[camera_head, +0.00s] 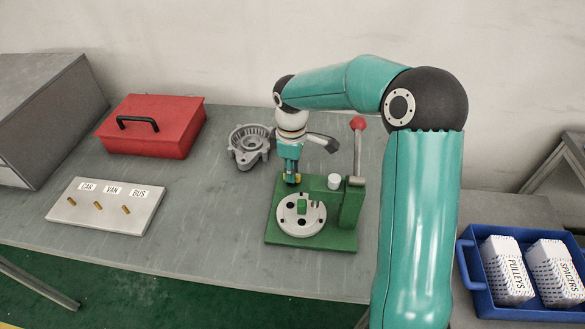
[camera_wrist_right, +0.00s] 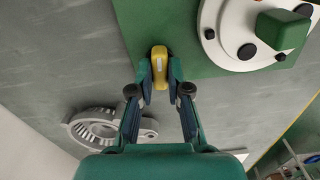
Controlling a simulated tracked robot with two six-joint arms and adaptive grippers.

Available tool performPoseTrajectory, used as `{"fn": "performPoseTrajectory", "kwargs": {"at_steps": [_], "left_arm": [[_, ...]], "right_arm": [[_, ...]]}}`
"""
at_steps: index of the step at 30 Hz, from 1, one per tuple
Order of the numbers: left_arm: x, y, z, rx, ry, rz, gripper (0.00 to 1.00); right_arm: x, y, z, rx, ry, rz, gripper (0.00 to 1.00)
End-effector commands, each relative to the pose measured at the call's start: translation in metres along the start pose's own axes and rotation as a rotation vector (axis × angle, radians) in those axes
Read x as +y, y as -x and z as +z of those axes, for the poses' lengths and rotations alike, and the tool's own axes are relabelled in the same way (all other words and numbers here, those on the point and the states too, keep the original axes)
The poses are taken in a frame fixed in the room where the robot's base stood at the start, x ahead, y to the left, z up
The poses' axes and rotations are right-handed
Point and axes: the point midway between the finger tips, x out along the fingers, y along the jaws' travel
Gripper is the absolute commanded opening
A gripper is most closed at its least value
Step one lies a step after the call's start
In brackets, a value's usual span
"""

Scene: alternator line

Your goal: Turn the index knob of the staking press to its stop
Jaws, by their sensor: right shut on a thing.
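The staking press has a green base (camera_head: 342,241) and stands on the grey table. A pale round plate (camera_head: 290,222) with dark holes and a green block on it sits on the base; it also shows at the upper right of the right wrist view (camera_wrist_right: 226,28). The yellow index knob (camera_wrist_right: 159,62) is at the base's edge in the right wrist view. My right gripper (camera_head: 292,181) points down at the back left of the press and is shut on this knob, with a finger on each side. The fingers partly hide the knob. My left gripper is not in view.
A red-balled lever (camera_head: 358,123) rises at the press's right, with a white cylinder (camera_head: 334,181) nearby. A grey cast housing (camera_head: 250,146) lies behind left. A red case (camera_head: 152,126) and a labelled board (camera_head: 106,205) are farther left. A blue crate (camera_head: 483,302) stands right.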

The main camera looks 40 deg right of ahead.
Motion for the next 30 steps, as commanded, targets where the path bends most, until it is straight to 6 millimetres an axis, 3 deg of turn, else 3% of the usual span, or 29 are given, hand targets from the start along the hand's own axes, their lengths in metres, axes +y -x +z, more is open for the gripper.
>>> {"fn": "performPoseTrajectory", "kwargs": {"at_steps": [15, 30], "left_arm": [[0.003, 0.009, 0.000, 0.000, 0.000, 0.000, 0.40], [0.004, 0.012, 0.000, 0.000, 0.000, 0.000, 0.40]], "right_arm": [[0.003, 0.004, -0.002, 0.008, 0.456, 0.014, 0.00], [0.003, 0.004, -0.002, 0.007, 0.639, 0.015, 0.00]]}}
